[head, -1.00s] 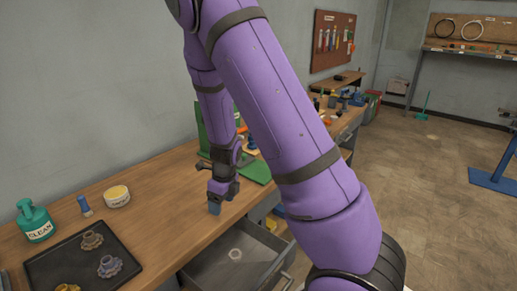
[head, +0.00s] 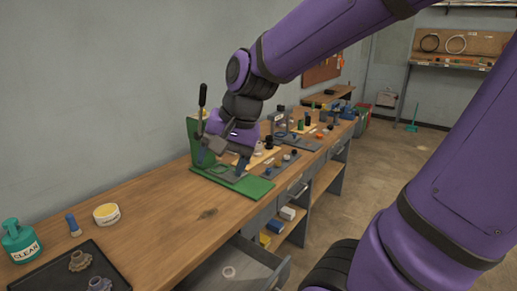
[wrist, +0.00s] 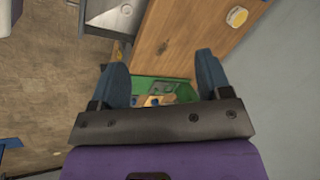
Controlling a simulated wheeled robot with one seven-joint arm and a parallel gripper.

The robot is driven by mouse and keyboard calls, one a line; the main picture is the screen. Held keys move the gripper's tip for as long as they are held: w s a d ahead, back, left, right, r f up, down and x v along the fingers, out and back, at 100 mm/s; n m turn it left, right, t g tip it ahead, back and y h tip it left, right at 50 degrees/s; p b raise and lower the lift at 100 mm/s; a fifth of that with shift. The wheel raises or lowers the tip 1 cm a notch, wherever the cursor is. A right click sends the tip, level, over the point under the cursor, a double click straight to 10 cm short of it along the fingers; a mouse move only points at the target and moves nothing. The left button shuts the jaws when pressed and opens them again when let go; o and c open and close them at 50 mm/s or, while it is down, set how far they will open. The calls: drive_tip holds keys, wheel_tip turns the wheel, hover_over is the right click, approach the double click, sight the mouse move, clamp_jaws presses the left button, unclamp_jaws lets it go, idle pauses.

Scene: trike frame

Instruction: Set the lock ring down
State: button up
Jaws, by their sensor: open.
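A pale ring (head: 229,272), which may be the lock ring, lies on the floor of the open drawer (head: 252,261) at the front of the bench. My gripper (head: 222,160) is at the green fixture (head: 262,187), well away from the drawer. In the wrist view its two blue fingers (wrist: 163,70) are spread apart with nothing held between them. Green fixture surface (wrist: 178,83) and small blue and tan parts show beyond the gap. The gripper hides part of the fixture, and I cannot tell whether it touches it.
A black lever (head: 202,95) stands upright at the fixture. A dark tray (head: 110,270) with toothed parts, a green bottle (head: 20,243), a blue-capped tube (head: 73,226) and a yellow-topped tub (head: 107,214) are at left. The bench (head: 165,225) is clear between tub and fixture.

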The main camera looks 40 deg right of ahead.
drive_tip(key=s+d+r+n+t+h, duration=0.1)
drive_tip(key=s+r+n+h, duration=0.1)
drive_tip(key=s+r+n, duration=0.3)
drive_tip(key=s+n, duration=0.3)
drive_tip(key=s, duration=0.1)
drive_tip(key=shift+s+d+t+h, duration=0.15)
drive_tip(key=shift+s+t+h, duration=0.15)
drive_tip(key=shift+t, duration=0.1)
drive_tip(key=shift+w, duration=0.1)
drive_tip(key=shift+c, duration=0.2)
idle(0.4)
